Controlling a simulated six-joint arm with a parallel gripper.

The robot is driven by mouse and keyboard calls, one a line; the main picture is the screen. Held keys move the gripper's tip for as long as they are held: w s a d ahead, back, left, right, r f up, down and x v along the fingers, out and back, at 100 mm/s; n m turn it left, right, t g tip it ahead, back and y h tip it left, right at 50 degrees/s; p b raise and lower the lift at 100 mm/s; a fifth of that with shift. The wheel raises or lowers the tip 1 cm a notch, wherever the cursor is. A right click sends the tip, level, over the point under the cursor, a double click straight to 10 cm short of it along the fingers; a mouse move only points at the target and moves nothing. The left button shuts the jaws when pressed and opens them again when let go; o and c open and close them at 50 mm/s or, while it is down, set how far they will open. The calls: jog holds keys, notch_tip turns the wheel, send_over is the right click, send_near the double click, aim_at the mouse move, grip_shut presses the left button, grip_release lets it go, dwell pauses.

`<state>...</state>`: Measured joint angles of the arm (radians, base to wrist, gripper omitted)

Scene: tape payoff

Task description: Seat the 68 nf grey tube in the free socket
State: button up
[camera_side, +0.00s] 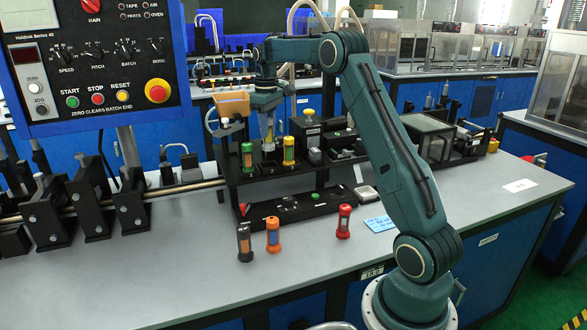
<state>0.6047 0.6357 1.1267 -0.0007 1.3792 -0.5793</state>
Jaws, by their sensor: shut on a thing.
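My gripper (267,128) is over the black rack (300,178), between a green tube (247,157) and a yellow tube (288,151) that stand upright in it. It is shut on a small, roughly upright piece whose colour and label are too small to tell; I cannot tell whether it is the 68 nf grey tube. Whether its lower end touches the rack is unclear, and the socket beneath is hidden. A dark grey tube with an orange band (244,242) stands on the bench in front. No tube label is readable.
An orange tube (273,235) and a red tube (343,222) stand on the grey bench (200,285). A blue card (379,224) lies to their right. Black blocks on a rail (128,205) are at left, below a control panel (90,62). The front left bench is clear.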

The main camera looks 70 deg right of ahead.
aim_at(269, 146)
jog(key=shift+f, duration=0.1)
jog(key=shift+f, duration=2.75)
jog(key=shift+f, duration=0.6)
jog(key=o, duration=0.8)
jog(key=shift+c, duration=0.2)
jog(key=shift+r, duration=0.15)
jog(key=shift+r, duration=5.35)
